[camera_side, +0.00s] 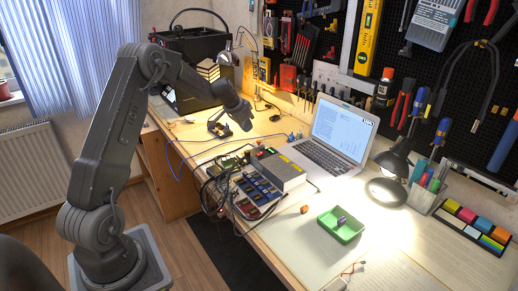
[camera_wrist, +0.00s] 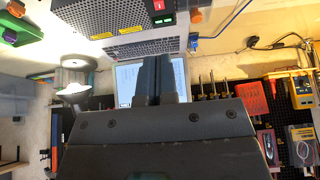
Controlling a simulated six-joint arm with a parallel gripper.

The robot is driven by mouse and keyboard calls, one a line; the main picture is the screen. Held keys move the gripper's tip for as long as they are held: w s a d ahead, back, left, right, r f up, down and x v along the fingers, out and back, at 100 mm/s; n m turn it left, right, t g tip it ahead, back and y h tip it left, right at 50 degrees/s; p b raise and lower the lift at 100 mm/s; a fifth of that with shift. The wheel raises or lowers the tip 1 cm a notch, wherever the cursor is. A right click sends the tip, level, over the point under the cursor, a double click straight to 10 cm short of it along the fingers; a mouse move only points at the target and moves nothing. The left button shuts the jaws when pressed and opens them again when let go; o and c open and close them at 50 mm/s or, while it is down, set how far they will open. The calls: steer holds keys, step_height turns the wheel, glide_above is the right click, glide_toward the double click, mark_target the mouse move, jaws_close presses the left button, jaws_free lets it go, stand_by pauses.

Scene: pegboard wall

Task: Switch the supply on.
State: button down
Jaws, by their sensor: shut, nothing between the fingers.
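The supply is a grey perforated box (camera_side: 278,171) on the desk in the side view, left of the laptop. In the wrist view the supply (camera_wrist: 110,18) is cut off by the top edge. Its front shows a red part (camera_wrist: 158,5) beside a small green one, perhaps the switch and an indicator; I cannot tell the switch's position. My gripper (camera_side: 217,127) hangs over the desk, left of and behind the supply, apart from it. In the wrist view the dark fingers of my gripper (camera_wrist: 160,75) are together and empty.
Cables and a blue-celled module (camera_side: 256,190) crowd the supply's left side. The open laptop (camera_side: 335,140) stands right of it. A green tray (camera_side: 341,224), a lit lamp (camera_side: 390,178) and a pen cup (camera_side: 424,195) are farther right. Tools hang on the pegboard (camera_side: 462,80).

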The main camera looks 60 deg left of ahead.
mark_target(262, 152)
steer(key=x, duration=1.2)
steer(key=shift+w+f, duration=0.15)
steer(key=shift+f, duration=0.2)
